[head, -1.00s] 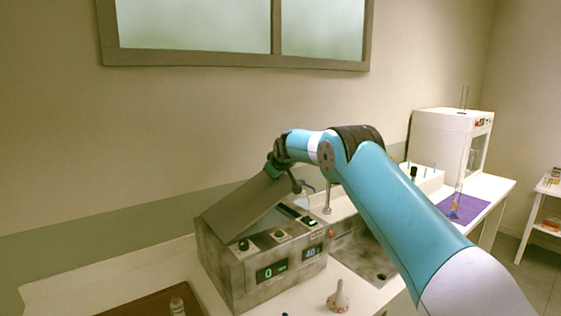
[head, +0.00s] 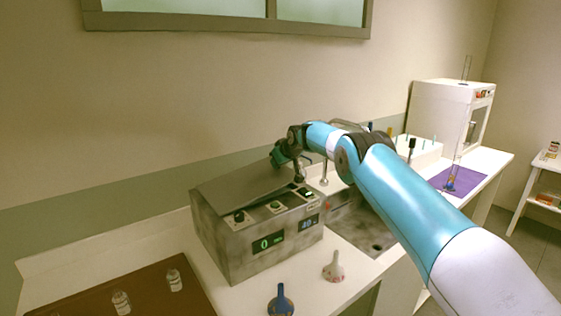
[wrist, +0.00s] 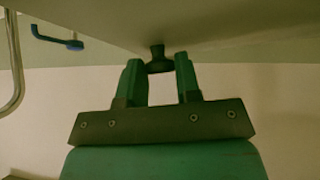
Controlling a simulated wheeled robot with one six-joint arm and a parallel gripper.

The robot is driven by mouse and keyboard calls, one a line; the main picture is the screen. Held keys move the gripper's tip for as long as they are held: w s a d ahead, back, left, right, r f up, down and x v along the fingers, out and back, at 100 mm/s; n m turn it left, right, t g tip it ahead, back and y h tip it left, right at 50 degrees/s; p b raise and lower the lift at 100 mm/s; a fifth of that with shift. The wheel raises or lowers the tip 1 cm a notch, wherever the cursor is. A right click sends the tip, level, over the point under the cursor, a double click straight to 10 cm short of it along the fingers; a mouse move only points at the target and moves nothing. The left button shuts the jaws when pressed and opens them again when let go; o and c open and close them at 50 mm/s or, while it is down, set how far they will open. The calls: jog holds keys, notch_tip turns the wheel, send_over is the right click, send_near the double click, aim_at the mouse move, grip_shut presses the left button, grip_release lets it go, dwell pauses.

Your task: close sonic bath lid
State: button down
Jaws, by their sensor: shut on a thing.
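My gripper (head: 295,172) is at the lid's right end in the head view. In the wrist view my gripper (wrist: 158,72) has two green fingers on either side of a dark knob (wrist: 157,55) under a broad surface that looks like the lid. The exact finger contact is hard to see.
A sink (head: 365,235) with a tap (head: 324,170) lies right of the bath. Small glass bottles (head: 121,302) stand on a brown tray (head: 70,306). A white cabinet (head: 445,112) stands farther right.

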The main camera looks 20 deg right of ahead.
jog(key=c, duration=0.8)
grip_release()
jog(key=shift+r, duration=0.1)
jog(key=b+v, duration=0.7)
jog(key=v, duration=1)
jog(key=shift+s, duration=0.15)
